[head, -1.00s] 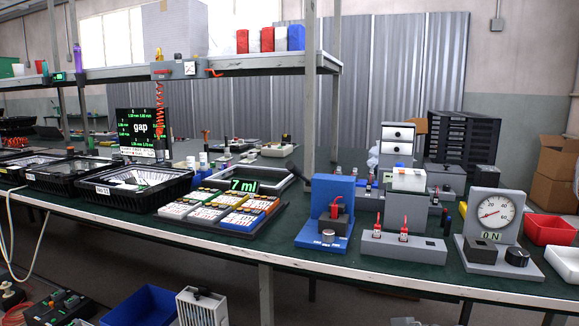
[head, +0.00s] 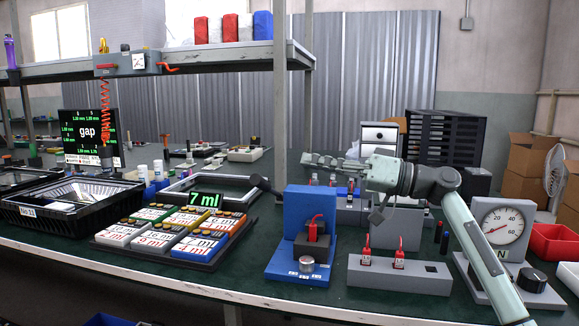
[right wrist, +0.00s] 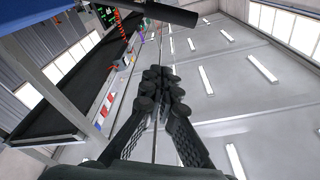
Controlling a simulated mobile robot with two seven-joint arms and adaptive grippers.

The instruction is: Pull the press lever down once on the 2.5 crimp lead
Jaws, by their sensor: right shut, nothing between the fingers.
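The blue press (head: 283,262) stands near the table's front edge, with a grey knob (head: 306,265) and small white labels too small to read. A red lead (head: 317,220) sits in its dark die block. The press's black lever (head: 265,184) sticks out up and left from its top, raised. My right gripper (head: 308,158) is above and right of the lever, pointing left, apart from it. In the right wrist view its fingers (right wrist: 160,85) are together and empty; a dark bar (right wrist: 165,13) lies beyond them, perhaps the lever. My left gripper is out of view.
A grey block (head: 400,275) with two red leads stands right of the press. The gauge stand (head: 503,228) is further right. The tray of labelled bins (head: 160,243) and a grey frame (head: 215,184) lie left. The shelf (head: 200,64) hangs behind.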

